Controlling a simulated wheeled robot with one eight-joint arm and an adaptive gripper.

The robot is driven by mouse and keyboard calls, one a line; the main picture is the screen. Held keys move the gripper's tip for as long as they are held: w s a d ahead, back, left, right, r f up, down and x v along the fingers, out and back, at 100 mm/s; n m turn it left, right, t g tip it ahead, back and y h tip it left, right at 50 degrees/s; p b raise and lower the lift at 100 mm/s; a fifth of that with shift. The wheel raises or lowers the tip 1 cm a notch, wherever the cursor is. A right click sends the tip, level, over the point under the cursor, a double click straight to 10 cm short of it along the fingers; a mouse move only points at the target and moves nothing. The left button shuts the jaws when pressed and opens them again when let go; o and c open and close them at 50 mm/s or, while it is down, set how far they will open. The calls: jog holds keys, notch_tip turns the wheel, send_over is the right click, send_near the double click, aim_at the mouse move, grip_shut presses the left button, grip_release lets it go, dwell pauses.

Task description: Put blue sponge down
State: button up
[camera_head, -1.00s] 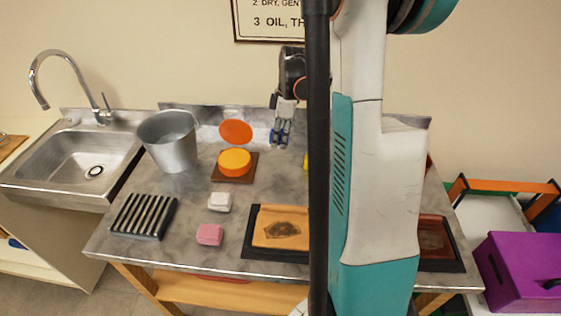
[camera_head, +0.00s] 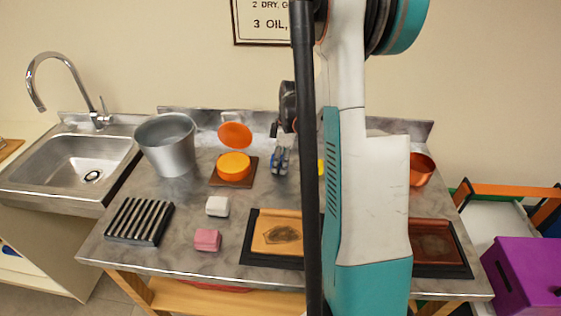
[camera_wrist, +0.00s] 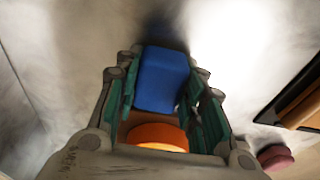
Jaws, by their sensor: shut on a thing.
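The blue sponge (camera_wrist: 162,78) is between the two fingers of my gripper (camera_wrist: 160,100) in the wrist view, with the fingers against its sides. In the head view my gripper (camera_head: 279,160) points down over the back of the table, to the right of the orange tin. The sponge shows there only as a small blue patch, partly hidden by the fingers. I cannot tell whether the sponge touches the tabletop.
The orange tin (camera_head: 234,166) stands on a brown board, with a metal bucket (camera_head: 168,150) to its left. A white block (camera_head: 217,207), a pink block (camera_head: 207,240) and a slatted rack (camera_head: 139,221) are nearer. A black-framed tan panel (camera_head: 276,234) lies in front.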

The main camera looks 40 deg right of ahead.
jog(key=shift+f+b, duration=0.3)
jog(key=shift+f, duration=0.15)
jog(key=shift+s+a+f, duration=0.1)
jog(key=shift+s+f, duration=0.05)
jog(key=o, duration=1.2)
jog(key=shift+o, duration=0.6)
jog(key=shift+f, duration=0.15)
jog(key=shift+r+p, duration=0.45)
jog(key=shift+r, duration=0.25)
notch_tip(320, 180, up, 14)
jog(key=p, duration=0.5)
jog(key=shift+s+d+f, duration=0.25)
jog(key=shift+s+d, duration=0.2)
